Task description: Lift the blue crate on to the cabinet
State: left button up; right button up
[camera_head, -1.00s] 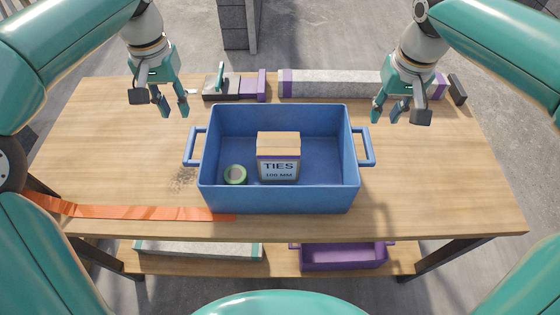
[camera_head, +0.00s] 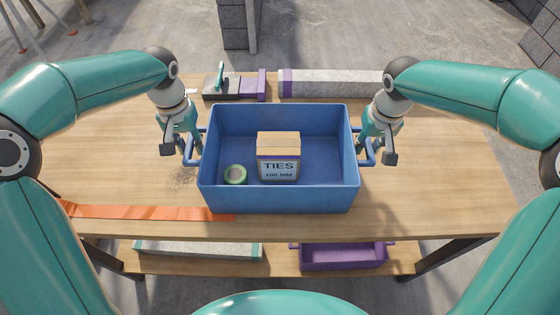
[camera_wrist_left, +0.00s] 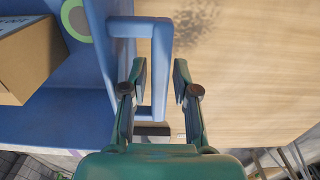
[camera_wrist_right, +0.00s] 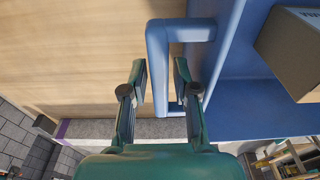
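The blue crate (camera_head: 280,200) stands on the wooden workbench and has a handle at each side. It holds a cardboard box of ties (camera_head: 278,157) and a green tape roll (camera_head: 235,174). My left gripper (camera_head: 190,158) is open at the left handle; in the left wrist view the handle bar (camera_wrist_left: 161,50) lies between its parted fingers (camera_wrist_left: 159,78). My right gripper (camera_head: 368,156) is open at the right handle; in the right wrist view that handle bar (camera_wrist_right: 157,60) also lies between the fingers (camera_wrist_right: 160,78). I cannot make out a cabinet.
A trowel-like tool (camera_head: 221,82) and a long grey block (camera_head: 330,83) lie behind the crate. A purple tray (camera_head: 343,257) sits on the lower shelf.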

pick_arm(q)
jog(key=shift+c, duration=0.3)
pick_arm(e)
jog(key=shift+c, duration=0.3)
pick_arm(q)
grip_shut()
pick_arm(e)
grip_shut()
pick_arm(q)
jog(key=shift+w+r, duration=0.1)
pick_arm(e)
jog(key=shift+r, duration=0.1)
